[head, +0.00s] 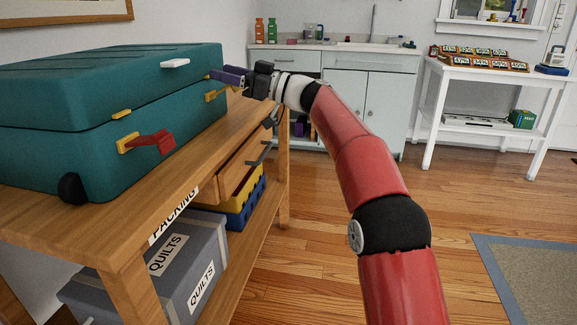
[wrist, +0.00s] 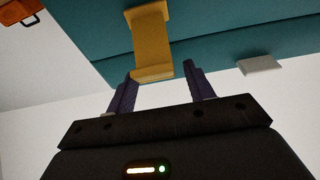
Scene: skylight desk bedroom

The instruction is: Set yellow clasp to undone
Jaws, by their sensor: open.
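A teal case (head: 60,155) with a closed lid lies on the wooden bench. The yellow clasp (head: 215,95) is on its front, toward the right end. In the wrist view the yellow clasp (wrist: 152,42) looks like a yellow strap lying across the seam between body and lid. My gripper (head: 213,76) is open at the case's right end, close to the clasp. In the wrist view the fingers of my gripper (wrist: 160,72) stand apart with the clasp's end seen between their tips; I cannot tell if they touch it.
A red lever (head: 152,143) on a yellow mount sticks out of the case's front left. A white tab (head: 175,63) is on the lid.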

